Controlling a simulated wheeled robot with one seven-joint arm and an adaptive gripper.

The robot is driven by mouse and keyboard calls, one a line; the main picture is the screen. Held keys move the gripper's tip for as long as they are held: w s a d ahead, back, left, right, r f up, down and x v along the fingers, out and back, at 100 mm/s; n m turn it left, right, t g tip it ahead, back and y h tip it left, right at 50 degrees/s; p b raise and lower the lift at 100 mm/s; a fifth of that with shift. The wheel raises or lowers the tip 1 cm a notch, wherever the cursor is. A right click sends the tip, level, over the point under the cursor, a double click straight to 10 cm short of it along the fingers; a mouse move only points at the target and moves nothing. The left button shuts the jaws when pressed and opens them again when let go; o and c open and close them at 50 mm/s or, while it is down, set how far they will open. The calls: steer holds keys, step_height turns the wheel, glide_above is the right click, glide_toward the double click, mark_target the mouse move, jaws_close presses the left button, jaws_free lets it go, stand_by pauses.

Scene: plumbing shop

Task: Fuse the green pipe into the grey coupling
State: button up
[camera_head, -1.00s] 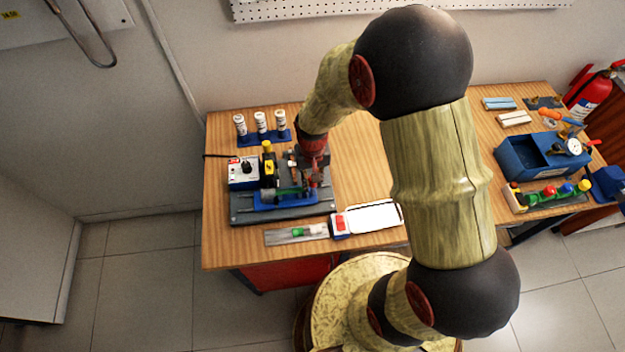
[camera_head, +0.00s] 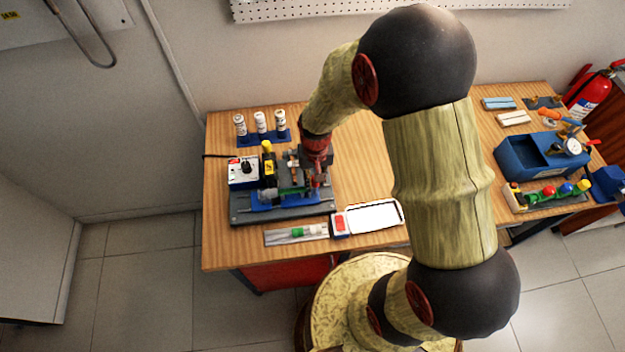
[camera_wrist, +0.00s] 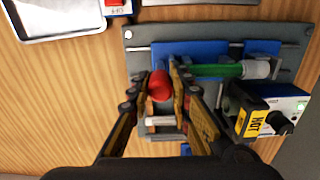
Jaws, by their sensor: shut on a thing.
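The green pipe (camera_wrist: 218,70) lies level along the blue cradle of the fusion jig (camera_wrist: 133,42) in the wrist view. The grey coupling (camera_wrist: 257,68) is at the pipe's far end from my gripper, in line with it. Whether the pipe is inside the coupling or only against it, I cannot tell. My gripper (camera_wrist: 162,78) is shut on a red round knob (camera_wrist: 159,88) beside the pipe's other end. In the head view, the green pipe (camera_head: 290,190) and grey coupling (camera_head: 264,195) lie left of my gripper (camera_head: 314,178), which partly hides the jig.
The yellow heating tool marked HOT (camera_wrist: 254,123) stands close beside the jig. A control box (camera_head: 243,172) and several white bottles (camera_head: 260,122) are behind. A strip with a green piece (camera_head: 285,236) and a white tray (camera_head: 373,216) lie in front. The bench middle is clear.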

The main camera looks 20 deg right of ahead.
steer(key=shift+s+d, duration=0.15)
steer(key=shift+d, duration=0.7)
steer(key=shift+s+d, duration=0.1)
steer(key=shift+d, duration=0.75)
steer(key=o, duration=0.9)
steer(key=shift+o, duration=0.2)
step_height(320, 180, up, 8)
steer(key=p, duration=0.5)
steer(key=shift+p, duration=0.3)
steer(key=shift+s, duration=0.15)
